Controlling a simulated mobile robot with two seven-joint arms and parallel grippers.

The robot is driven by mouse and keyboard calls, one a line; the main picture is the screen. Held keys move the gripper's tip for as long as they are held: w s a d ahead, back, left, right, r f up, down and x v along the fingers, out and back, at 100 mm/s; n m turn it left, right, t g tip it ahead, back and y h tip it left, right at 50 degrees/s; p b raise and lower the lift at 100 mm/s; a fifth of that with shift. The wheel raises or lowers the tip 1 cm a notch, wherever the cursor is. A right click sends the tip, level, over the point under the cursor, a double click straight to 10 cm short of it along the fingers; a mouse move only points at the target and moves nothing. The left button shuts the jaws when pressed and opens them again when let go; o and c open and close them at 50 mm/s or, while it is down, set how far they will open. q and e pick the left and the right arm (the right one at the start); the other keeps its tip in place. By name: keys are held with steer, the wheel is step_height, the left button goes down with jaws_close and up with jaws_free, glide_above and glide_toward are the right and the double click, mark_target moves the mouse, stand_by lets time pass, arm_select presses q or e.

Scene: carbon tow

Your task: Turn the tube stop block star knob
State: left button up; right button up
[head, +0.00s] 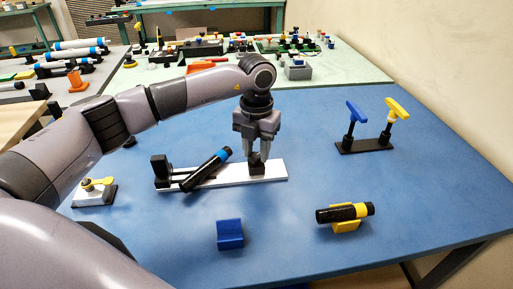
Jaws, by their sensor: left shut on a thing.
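A white base plate (273,172) lies on the blue table, with a black upright block (160,168) at its left end. The small dark tube stop block (257,169) sits toward its right end. A black tube with a blue band (207,170) leans at a slant across the plate. My left gripper (258,153) points straight down over the stop block, its fingers shut at the block's top. The star knob is mostly hidden between the fingers. My right gripper is not in view.
A blue cradle (230,235) and a black and yellow tube on a yellow cradle (345,213) stand in front. A black stand with blue and yellow T-handles (365,145) is at right. A small clamp with a yellow handle (95,190) is at left. The front right table is clear.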

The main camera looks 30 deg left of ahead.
mark_target(257, 155)
arm_select(q)
steer(key=o, duration=1.1)
steer(key=shift+c, duration=0.2)
step_height(257, 155, up, 7)
steer(key=shift+r, duration=0.1)
